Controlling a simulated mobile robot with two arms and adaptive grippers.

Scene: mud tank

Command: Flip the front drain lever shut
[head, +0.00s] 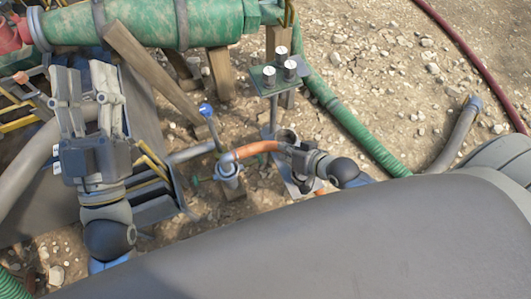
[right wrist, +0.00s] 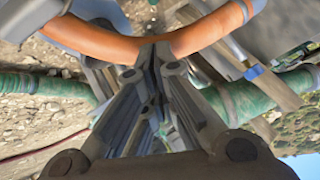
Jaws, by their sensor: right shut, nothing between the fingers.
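A lever with a blue ball knob (head: 206,110) stands tilted up from a grey valve fitting (head: 229,170), near the middle of the head view. An orange curved pipe section (head: 255,148) runs right from the fitting towards my right gripper (head: 290,143). In the right wrist view the orange pipe (right wrist: 95,40) arches across the top, and my right gripper (right wrist: 154,55) is shut and empty with its tips close to it. I cannot tell whether they touch. My left gripper (head: 83,72) is open and empty, left of the lever, its fingers pointing up in the picture.
A green tank (head: 170,24) lies across the top left on wooden props (head: 221,75). A small green panel with silver knobs (head: 277,78) stands right of the lever. A green hose (head: 345,122) crosses the stony ground behind. Dark metal framework (head: 165,205) stands near my left gripper.

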